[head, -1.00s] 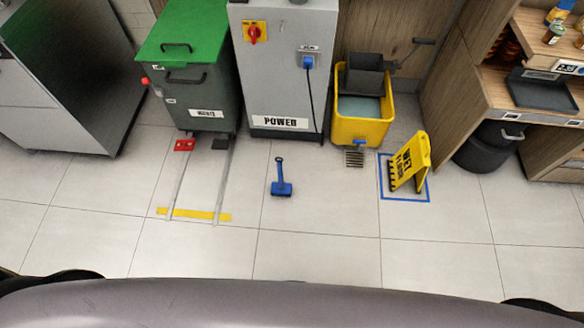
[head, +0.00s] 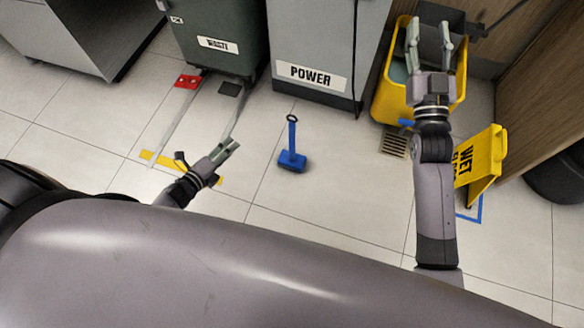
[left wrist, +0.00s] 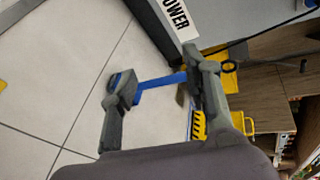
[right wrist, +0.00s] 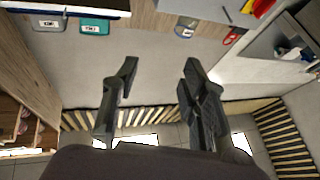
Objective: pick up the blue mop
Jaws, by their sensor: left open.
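The blue mop (head: 292,157) is on the bare floor in the head view. Its short handle, with a dark ring at the end, seems to stand up from the block-like head. My left gripper (head: 229,149) is open and empty, to the left of the mop and apart from it. In the left wrist view, the mop's blue handle (left wrist: 160,81) shows between the two open fingers, and the left finger partly hides its head. My right gripper (head: 430,38) is open and empty, in front of the yellow mop bucket (head: 388,100) in the head view.
The grey POWER cabinet (head: 330,35) stands behind the mop. A green waste bin (head: 215,40) stands to its left, with floor rails and a yellow strip (head: 150,158). A yellow wet floor sign (head: 487,165) is at the right. Floor around the mop is clear.

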